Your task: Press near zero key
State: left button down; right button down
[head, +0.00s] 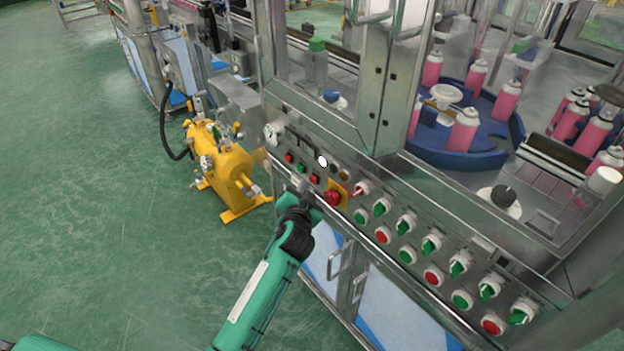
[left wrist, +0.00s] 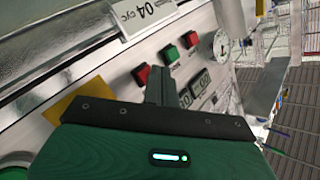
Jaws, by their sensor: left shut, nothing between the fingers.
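The control panel carries a short row of small square keys: a far red key (head: 289,158), a green key (head: 301,168) and a near red key (head: 315,179). No zero label is readable on them. In the left wrist view they are the near red key (left wrist: 141,75), the green key (left wrist: 169,54) and the far red key (left wrist: 191,39). My left gripper (head: 300,193) is shut and empty, just in front of the panel below the keys. In the left wrist view its fingertips (left wrist: 159,73) overlap the area beside the near red key; contact cannot be told. My right gripper is not in view.
A red emergency stop (head: 332,197) on a yellow plate sits right of the keys. Rows of green and red switches continue right. A round gauge (head: 273,133) and a digit display (left wrist: 197,88) are close by. A yellow pump (head: 222,165) stands on the floor at left.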

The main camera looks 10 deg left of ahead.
pick_arm(q)
jog(key=shift+s+a, duration=0.1)
jog(key=s+a+p, duration=0.1)
jog(key=s, duration=0.1)
jog(key=s+a+p, duration=0.1)
jog(key=s+a, duration=0.1)
dwell(0.7)
dwell(0.4)
